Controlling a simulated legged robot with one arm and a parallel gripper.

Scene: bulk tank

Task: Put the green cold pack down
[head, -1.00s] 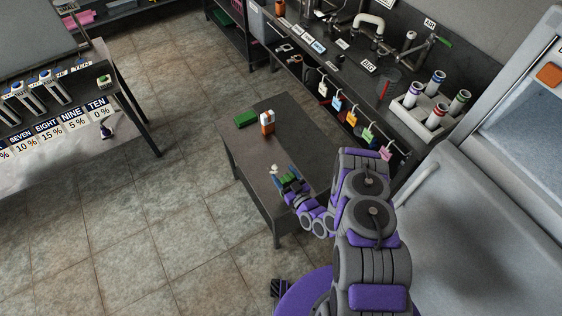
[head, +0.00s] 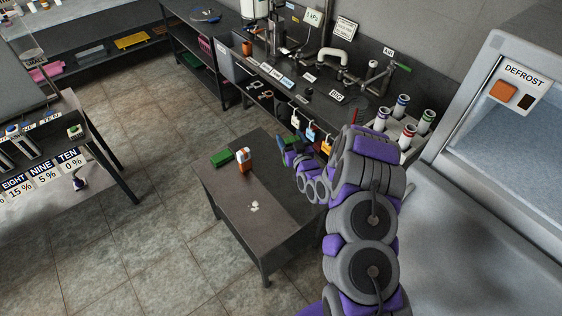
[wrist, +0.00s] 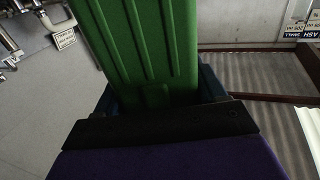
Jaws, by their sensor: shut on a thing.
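A green ribbed slab, the green cold pack (wrist: 150,45), fills the upper middle of the wrist view, between the jaws of my gripper (wrist: 160,95). My gripper is shut on it. In the head view my gripper (head: 287,147) is beyond the right edge of the small dark table (head: 225,195), in front of the long counter. There the held pack is small and mostly hidden by my arm and the jaws. A second green block (head: 221,158) lies on the far left part of the table.
Coloured tags (head: 311,132) hang at the counter's front edge. A defrost cabinet (head: 500,120) stands at right.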

